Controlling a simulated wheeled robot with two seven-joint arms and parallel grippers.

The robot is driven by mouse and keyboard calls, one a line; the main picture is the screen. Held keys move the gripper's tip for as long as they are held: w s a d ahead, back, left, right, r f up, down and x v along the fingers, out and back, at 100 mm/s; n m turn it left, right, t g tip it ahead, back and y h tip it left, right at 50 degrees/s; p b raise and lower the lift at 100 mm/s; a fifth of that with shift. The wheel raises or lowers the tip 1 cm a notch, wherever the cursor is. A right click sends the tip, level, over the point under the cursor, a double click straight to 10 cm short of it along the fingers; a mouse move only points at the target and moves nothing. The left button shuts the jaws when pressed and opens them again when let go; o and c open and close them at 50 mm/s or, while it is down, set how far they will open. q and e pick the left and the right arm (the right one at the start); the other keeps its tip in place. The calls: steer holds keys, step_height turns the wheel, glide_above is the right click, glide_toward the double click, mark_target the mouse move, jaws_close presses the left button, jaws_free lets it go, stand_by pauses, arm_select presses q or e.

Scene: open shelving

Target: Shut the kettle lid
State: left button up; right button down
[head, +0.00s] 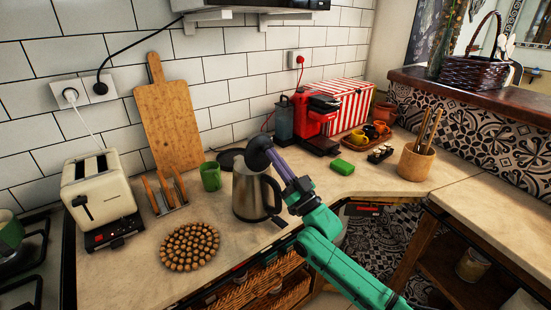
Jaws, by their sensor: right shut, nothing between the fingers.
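The kettle (252,195) is a brushed steel jug with a black handle on its right side, standing upright on the worktop. Its dark lid (257,154) shows at the top and looks raised and tilted; its exact angle is hard to tell. My right gripper (272,154) comes in from the lower right on a green arm, with its tip at the lid. It is shut with nothing held. Whether it touches the lid cannot be told. The gripper covers part of the lid and rim. My left gripper is not in view.
A green mug (211,176) and a black round disc (231,159) stand close to the kettle. A round wooden trivet (190,247) lies in front, left. A toaster (99,192) is further left. A red coffee machine (316,122) and green sponge (342,167) are right.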

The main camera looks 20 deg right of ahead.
steer(key=shift+w+a+r+p, duration=0.15)
steer(key=shift+r+p, duration=0.1)
steer(key=shift+p, duration=0.4)
